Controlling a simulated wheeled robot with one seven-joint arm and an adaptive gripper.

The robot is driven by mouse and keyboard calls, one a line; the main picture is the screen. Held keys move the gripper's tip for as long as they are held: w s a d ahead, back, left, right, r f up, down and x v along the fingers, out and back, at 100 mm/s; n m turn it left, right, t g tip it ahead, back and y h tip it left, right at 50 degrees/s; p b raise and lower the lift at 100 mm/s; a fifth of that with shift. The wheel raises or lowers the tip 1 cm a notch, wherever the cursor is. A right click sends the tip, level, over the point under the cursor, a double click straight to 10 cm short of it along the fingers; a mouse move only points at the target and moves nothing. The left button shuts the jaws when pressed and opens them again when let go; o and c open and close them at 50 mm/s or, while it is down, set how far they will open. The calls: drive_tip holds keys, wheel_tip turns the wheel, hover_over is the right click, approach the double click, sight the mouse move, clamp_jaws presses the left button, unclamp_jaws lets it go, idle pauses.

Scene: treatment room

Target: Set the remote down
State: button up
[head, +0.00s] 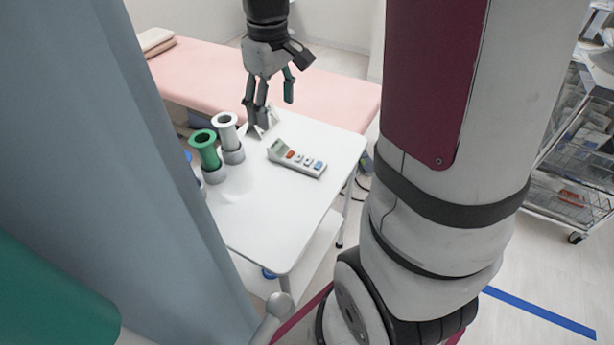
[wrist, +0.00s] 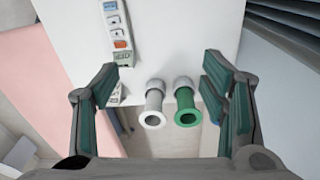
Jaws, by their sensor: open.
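The remote (head: 297,158) is a pale handset with a small display and red, white and blue buttons. It lies flat on the white table (head: 262,222), right of centre. In the wrist view the remote (wrist: 117,32) shows at upper left, partly cut off by the top edge. My gripper (head: 270,93) is open and empty above the table's far side, apart from the remote. In the wrist view its open fingers (wrist: 160,88) frame two tubes, and the remote lies outside them.
A white tube (head: 226,131) and a green tube (head: 206,150) stand in grey bases at the table's left. A pink couch (head: 215,75) lies behind, and a grey-blue curtain (head: 125,170) at left. The table's front is clear.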

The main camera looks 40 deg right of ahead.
drive_tip(key=s+a+r+m, duration=0.1)
drive_tip(key=s+a+r, duration=0.1)
drive_tip(key=s+a, duration=0.2)
drive_tip(key=s+a+r+t, duration=0.1)
drive_tip(key=s+a, duration=0.3)
drive_tip(key=s, duration=0.7)
drive_tip(key=s+a+r+m, duration=0.1)
drive_tip(key=s+a+r, duration=0.1)
drive_tip(key=s, duration=0.6)
drive_tip(key=shift+s+a+r+m, duration=0.2)
drive_tip(key=shift+a+r+m, duration=0.15)
drive_tip(key=shift+a, duration=0.55)
drive_tip(key=shift+r, duration=0.1)
